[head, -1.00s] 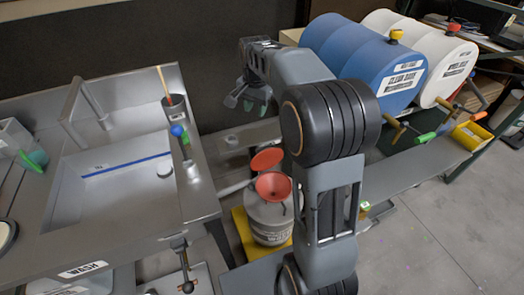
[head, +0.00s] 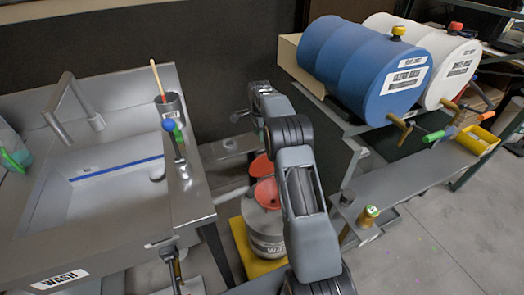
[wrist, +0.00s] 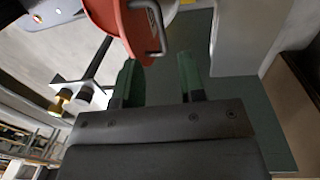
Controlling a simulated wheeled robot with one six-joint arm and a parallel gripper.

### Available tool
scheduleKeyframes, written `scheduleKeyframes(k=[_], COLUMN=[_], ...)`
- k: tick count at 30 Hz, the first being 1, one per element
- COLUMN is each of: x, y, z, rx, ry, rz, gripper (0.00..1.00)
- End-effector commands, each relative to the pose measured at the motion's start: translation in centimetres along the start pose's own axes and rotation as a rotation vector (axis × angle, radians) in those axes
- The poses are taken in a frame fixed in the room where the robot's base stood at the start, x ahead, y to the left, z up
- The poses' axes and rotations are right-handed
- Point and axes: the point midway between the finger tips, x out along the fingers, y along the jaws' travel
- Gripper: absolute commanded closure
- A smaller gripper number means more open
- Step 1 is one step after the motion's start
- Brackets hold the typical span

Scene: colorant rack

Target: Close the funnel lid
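The red funnel (head: 266,192) sits on top of the grey waste container (head: 264,228) in the head view. Its round red lid (head: 261,167) stands raised behind it, so the funnel is open. My arm partly covers the right side of both. In the wrist view, a red piece with a bent metal handle (wrist: 118,25), apparently the lid, shows at the top edge. My gripper (wrist: 160,78) is open, with its two green-padded fingers apart and nothing between them. The red piece lies just beyond the fingertips. My fingers are mostly hidden behind the arm in the head view.
A yellow base (head: 240,247) is under the container. A steel wash sink (head: 110,205) is at left, with a cup (head: 170,105) on its edge. Blue (head: 365,65) and white drums (head: 440,50) lie on the right rack above a metal shelf (head: 405,185).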

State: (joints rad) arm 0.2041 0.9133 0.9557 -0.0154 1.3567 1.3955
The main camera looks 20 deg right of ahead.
Motion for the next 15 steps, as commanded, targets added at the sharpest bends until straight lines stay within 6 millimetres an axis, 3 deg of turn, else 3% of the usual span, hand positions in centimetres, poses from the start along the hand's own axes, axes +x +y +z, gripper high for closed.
scheduleKeyframes(k=[6,15], x=[4.2,7.3], y=[0.0,0.0], z=[0.0,0.0], rx=[-0.001,-0.001], ry=[0.0,0.0], rz=[0.001,0.0], gripper=[0.63,0.63])
